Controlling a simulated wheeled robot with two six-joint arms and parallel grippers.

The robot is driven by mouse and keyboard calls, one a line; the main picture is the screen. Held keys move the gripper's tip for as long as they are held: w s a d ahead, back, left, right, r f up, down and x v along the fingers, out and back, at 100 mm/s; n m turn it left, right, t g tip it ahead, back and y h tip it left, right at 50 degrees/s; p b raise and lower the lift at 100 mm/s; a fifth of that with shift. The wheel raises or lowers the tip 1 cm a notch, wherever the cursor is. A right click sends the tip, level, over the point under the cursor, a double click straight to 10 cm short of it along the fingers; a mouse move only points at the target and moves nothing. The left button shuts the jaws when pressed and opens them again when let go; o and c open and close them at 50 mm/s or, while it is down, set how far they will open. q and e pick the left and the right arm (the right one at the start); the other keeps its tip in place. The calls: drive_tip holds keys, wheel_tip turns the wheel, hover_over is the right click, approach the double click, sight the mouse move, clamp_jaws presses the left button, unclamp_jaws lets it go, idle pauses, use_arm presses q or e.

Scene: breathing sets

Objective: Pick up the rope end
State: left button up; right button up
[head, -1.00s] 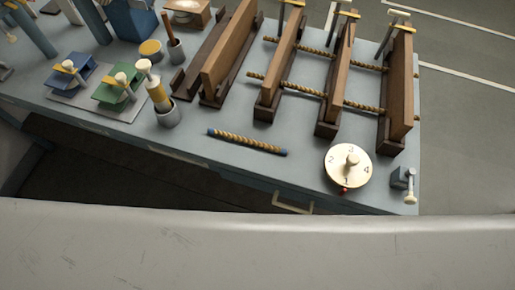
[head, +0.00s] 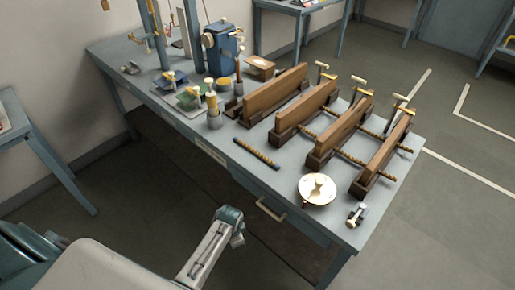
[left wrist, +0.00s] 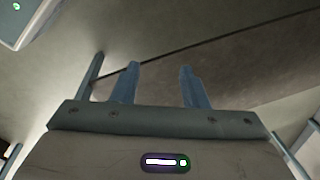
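A short twisted rope piece (head: 257,153) with dark blue ends lies on the workbench (head: 225,165), near its front edge. Longer ropes (head: 350,157) run across between the upright wooden boards to its right; one rope end (head: 405,149) sticks out past the rightmost board. My left gripper (left wrist: 158,82) shows in the left wrist view with its two fingers apart and nothing between them. It is away from the bench top, with floor and wall behind it. In the head view an arm part of mine is at the bottom middle, in front of the bench. My right gripper is not in view.
Wooden boards (head: 277,93) in dark holders and T-handled clamps fill the bench's right half. A round numbered dial (head: 317,188) stands at the front right. A drawer handle (head: 270,210) juts from the front.

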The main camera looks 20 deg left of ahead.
use_arm(q)
drive_tip(key=w+r+m+p, duration=0.1)
drive_tip(key=w+r, duration=0.2)
drive_tip(key=r, duration=0.4)
drive_tip(key=w+r+m+p, duration=0.1)
drive_tip(key=w+r, duration=0.1)
drive_tip(key=r, duration=0.5)
wheel_tip(320, 180, up, 20)
drive_tip(key=m+g, duration=0.1)
drive_tip(key=m, duration=1)
hover_over(272, 161)
drive_tip(key=shift+h, duration=0.3)
drive_tip(key=f, duration=0.1)
drive_tip(key=f+p, duration=0.1)
drive_tip(key=f, duration=0.2)
drive_tip(key=shift+s+p, duration=0.25)
drive_tip(key=shift+p, duration=0.1)
wheel_tip(272, 161, down, 5)
drive_tip(key=p, duration=0.3)
drive_tip(key=shift+w+r, duration=0.1)
drive_tip(key=shift+r, duration=0.05)
drive_tip(key=shift+f, duration=0.45)
drive_tip(key=c, duration=0.7)
clamp_jaws()
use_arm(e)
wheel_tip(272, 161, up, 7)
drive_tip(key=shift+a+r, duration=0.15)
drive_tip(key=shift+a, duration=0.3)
